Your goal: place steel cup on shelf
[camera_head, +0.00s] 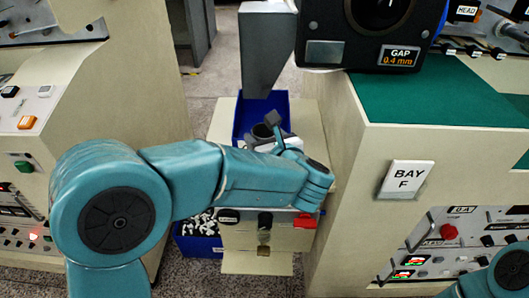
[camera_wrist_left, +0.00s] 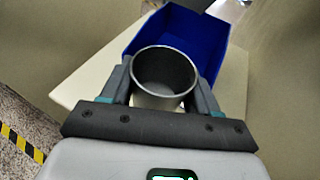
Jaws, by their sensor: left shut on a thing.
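The steel cup (camera_wrist_left: 165,72) is a grey open-topped cylinder, seen from above and empty inside in the left wrist view. My left gripper (camera_wrist_left: 163,84) is shut on it, with one finger on each side. In the head view the cup (camera_head: 262,131) shows small beyond my left arm, in front of a blue bin (camera_head: 247,112). The bin also shows behind the cup in the left wrist view (camera_wrist_left: 190,38). A cream surface (camera_head: 308,122) lies under the bin. I cannot tell whether the cup touches anything below. My right gripper is not in view.
Cream machines stand close on both sides, the right one with a green top (camera_head: 440,100) and a "BAY F" sign (camera_head: 405,180). A dark gauge housing (camera_head: 375,35) hangs above. A lower blue bin (camera_head: 200,244) holds black and white pieces.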

